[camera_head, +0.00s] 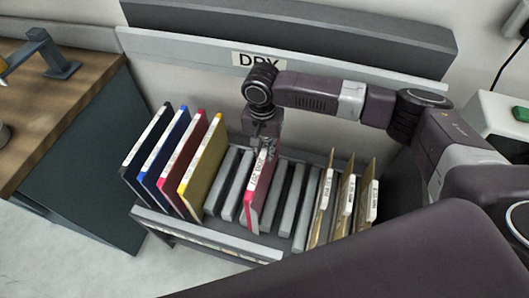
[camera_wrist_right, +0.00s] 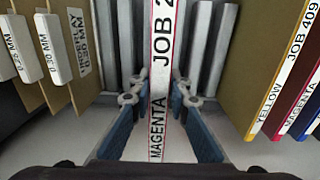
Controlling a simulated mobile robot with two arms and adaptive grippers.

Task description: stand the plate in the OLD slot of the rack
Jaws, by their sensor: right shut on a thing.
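My right gripper (camera_head: 266,148) is shut on a thin magenta plate (camera_head: 257,200) with a white spine label. In the right wrist view the label on the plate (camera_wrist_right: 160,95) reads "MAGENTA" and "JOB 2", the rest cut off. My right gripper's blue-padded fingers (camera_wrist_right: 158,98) sit on both sides of that spine. The plate is upright, among grey dividers in the middle of the rack (camera_head: 215,238). I cannot tell whether it rests on the rack's floor. The rack's front label strip is too small to read, so I cannot tell which slot is OLD. My left gripper is not in view.
Black, blue, magenta and yellow plates (camera_head: 205,165) stand at the rack's left. Several brown folders (camera_head: 345,205) with white tabs stand at its right. A wall ledge marked "DRY" (camera_head: 258,60) is behind. A wooden bench (camera_head: 75,85) stands at left.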

